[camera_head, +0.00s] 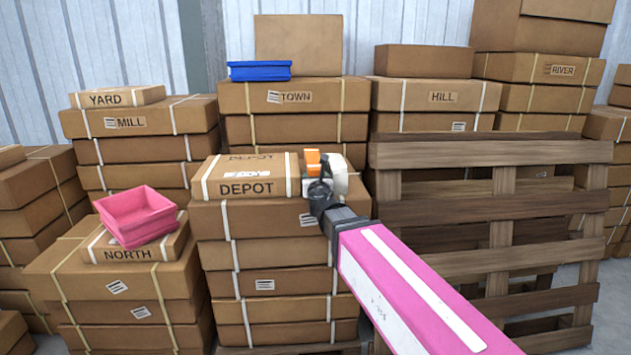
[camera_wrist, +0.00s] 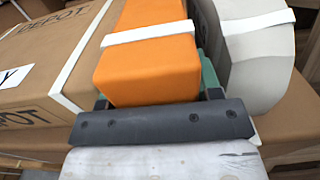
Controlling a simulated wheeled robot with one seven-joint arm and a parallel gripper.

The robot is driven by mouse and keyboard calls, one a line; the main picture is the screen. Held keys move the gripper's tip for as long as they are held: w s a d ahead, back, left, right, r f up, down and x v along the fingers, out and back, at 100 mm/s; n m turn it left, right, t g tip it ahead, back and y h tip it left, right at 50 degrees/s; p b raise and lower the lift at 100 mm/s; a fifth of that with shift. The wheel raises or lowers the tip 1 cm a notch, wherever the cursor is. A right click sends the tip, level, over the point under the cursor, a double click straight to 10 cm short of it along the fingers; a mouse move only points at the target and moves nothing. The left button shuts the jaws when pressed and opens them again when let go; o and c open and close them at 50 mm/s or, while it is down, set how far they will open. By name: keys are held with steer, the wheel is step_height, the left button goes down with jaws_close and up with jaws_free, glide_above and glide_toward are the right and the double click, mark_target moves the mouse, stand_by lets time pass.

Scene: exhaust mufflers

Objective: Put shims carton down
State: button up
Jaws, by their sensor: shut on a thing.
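My gripper (camera_head: 321,190) is over the right part of the DEPOT stack's top. It is shut on a small orange carton (camera_head: 312,157) with a white band, the likely shims carton; I see no name on it. In the wrist view the orange carton (camera_wrist: 150,60) lies between the fingers, ahead of the dark gripper bar (camera_wrist: 160,123). A pale grey rounded item (camera_wrist: 250,50) with a white strap is close on its right, and a bit of green shows between them. I cannot tell whether the orange carton touches the stack below.
The strapped DEPOT carton (camera_head: 245,178) lies just left, on the stack (camera_head: 265,250). A pink tray (camera_head: 137,215) sits on the NORTH carton (camera_head: 133,248). A blue tray (camera_head: 259,71) is on the TOWN stack (camera_head: 295,97). An upright wooden pallet (camera_head: 490,205) stands to the right.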

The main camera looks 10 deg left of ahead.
steer(key=shift+f, duration=0.25)
steer(key=o, duration=0.8)
steer(key=shift+r, duration=0.1)
